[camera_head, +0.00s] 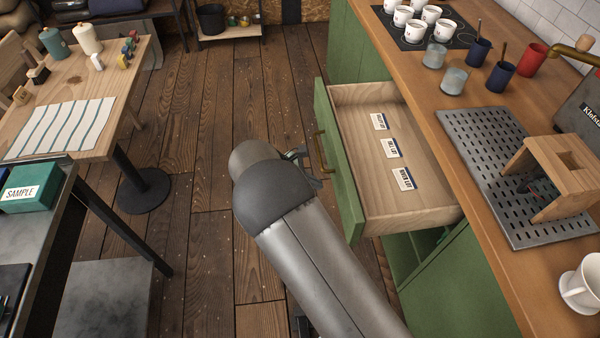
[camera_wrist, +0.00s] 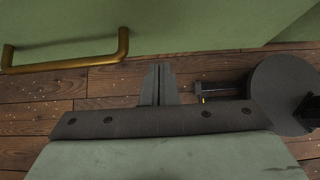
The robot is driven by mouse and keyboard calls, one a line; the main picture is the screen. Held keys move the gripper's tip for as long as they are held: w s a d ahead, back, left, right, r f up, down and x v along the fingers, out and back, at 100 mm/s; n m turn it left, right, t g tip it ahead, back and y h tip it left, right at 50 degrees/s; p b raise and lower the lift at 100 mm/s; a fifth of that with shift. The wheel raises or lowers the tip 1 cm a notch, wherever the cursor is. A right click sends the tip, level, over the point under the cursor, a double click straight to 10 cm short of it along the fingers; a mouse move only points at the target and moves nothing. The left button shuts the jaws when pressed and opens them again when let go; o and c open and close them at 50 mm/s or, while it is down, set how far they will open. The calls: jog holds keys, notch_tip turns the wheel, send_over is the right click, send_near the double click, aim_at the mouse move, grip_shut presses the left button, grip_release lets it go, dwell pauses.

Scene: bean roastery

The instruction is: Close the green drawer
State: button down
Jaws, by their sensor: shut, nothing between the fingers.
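The green drawer (camera_head: 343,180) is pulled well out of the green cabinet under the wooden counter. Its wooden inside shows, with several small labelled cards lying on its floor. A brass handle (camera_head: 321,150) is on its front. In the wrist view the green drawer front (camera_wrist: 170,28) fills the top, with the brass handle (camera_wrist: 70,64) at the left. My gripper (camera_wrist: 158,70) is shut and empty, to the right of the handle in that view. In the head view my gripper (camera_head: 312,172) is mostly hidden behind my arm, close to the drawer front. I cannot tell whether it touches it.
The counter (camera_head: 415,80) above the cabinet holds cups, a perforated metal tray (camera_head: 480,150) and a wooden stand (camera_head: 555,175). Tables stand at the left, one with a green SAMPLE box (camera_head: 38,190). The wooden floor (camera_head: 215,130) between them is clear.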

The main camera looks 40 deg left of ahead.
jog(key=shift+w+d+r+p, duration=0.15)
jog(key=shift+w+d+p, duration=0.2)
jog(key=shift+w+d, duration=0.9)
jog(key=shift+w, duration=0.25)
